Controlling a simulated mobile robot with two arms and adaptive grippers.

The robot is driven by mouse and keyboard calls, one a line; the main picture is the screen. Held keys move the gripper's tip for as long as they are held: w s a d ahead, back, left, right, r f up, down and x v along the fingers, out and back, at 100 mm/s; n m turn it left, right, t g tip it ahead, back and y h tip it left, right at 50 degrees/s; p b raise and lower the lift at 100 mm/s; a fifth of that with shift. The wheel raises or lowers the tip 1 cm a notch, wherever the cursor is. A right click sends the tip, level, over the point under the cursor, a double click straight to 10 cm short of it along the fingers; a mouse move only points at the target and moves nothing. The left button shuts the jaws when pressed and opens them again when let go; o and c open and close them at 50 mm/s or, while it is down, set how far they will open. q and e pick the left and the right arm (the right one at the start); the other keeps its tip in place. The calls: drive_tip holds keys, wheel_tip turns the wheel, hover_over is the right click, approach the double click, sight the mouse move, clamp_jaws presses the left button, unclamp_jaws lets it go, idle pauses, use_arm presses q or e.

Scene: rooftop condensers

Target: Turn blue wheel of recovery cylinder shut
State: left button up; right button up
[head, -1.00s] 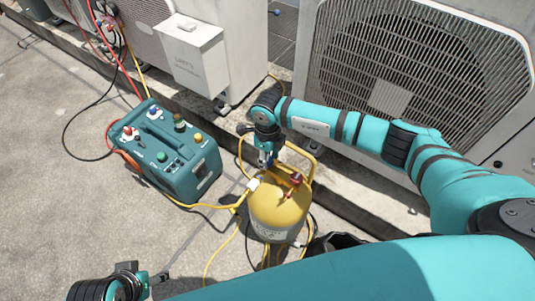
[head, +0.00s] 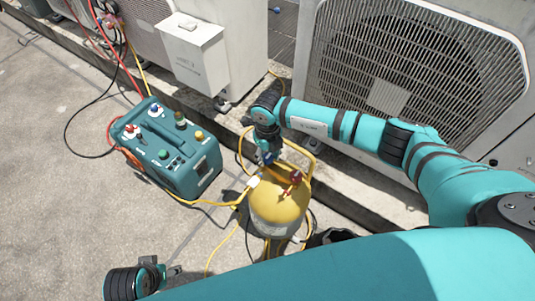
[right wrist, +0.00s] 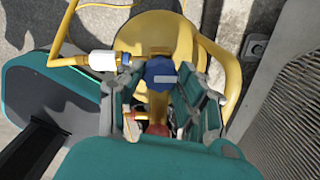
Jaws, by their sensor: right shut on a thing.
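The yellow recovery cylinder (head: 279,212) stands upright on the roof floor, with a yellow carrying handle around its top. Its blue wheel (right wrist: 161,71) shows in the right wrist view between the fingers of my right gripper (right wrist: 158,84), which is shut on it. In the head view my right gripper (head: 267,157) reaches down onto the cylinder top and hides most of the blue wheel. A red wheel (head: 295,177) sits beside it on the valve. My left gripper (head: 168,271) is low at the left of the head view, away from the cylinder; its jaw opening is unclear.
A teal recovery machine (head: 171,153) with coloured knobs stands left of the cylinder. A yellow hose (head: 212,203) with a white fitting (right wrist: 103,61) runs to the valve. A large condenser (head: 410,85) and a concrete curb are behind.

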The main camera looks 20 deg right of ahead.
sight(267, 157)
drive_tip(key=o, duration=1.1)
drive_tip(key=shift+o, duration=0.2)
drive_tip(key=shift+r, duration=0.1)
wheel_tip(267, 157, up, 12)
